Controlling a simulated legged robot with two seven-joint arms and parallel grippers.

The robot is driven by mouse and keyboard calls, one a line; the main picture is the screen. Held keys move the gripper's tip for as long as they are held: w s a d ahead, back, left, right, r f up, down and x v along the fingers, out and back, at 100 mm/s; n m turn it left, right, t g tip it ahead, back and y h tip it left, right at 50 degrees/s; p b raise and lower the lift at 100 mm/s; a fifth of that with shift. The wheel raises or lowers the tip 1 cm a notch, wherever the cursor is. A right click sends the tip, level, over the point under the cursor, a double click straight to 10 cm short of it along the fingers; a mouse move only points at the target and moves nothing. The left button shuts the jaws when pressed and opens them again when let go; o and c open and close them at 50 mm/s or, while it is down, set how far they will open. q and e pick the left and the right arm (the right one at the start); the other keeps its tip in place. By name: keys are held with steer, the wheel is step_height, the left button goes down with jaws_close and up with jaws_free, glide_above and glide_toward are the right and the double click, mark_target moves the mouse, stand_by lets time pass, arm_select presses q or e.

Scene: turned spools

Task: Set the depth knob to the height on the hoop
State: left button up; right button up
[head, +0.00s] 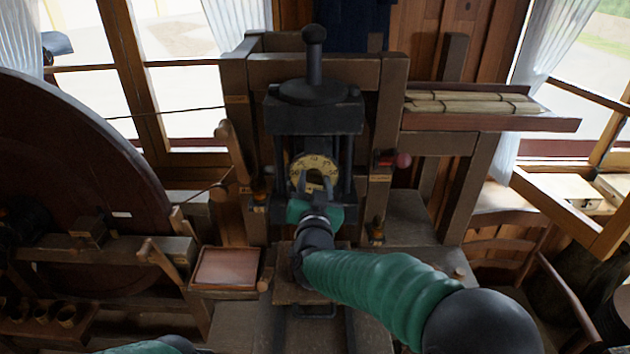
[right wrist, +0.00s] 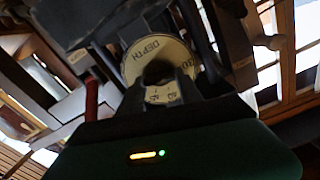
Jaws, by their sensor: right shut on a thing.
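The depth dial (head: 312,161) is a yellowish disc with dark numbers on the front of the black press (head: 313,118). In the right wrist view, the dial (right wrist: 137,62) carries the word DEPTH and appears tilted. My right gripper (head: 316,184) is at the dial's middle, shut on the depth knob. In the right wrist view, my gripper (right wrist: 164,82) covers most of the knob, and the pointer's reading cannot be made out. I cannot pick out a hoop with a readable height. My left gripper is out of view; only a green bit of its arm shows at the bottom left.
A large dark wheel (head: 70,190) stands at the left. A small wooden tray (head: 226,268) is left of the press. A red-ended handle (head: 402,160) sticks out right of the dial. A shelf (head: 490,122) with bundled canes is at the upper right.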

steer(key=shift+s+a+f+n, duration=0.1)
steer(key=shift+f+n, duration=0.35)
steer(key=shift+n, duration=0.15)
steer(key=o, duration=1.4)
steer(key=shift+r, duration=0.25)
steer(key=s+b, duration=0.4)
steer(key=s, duration=1.2)
steer(key=shift+s, duration=0.25)
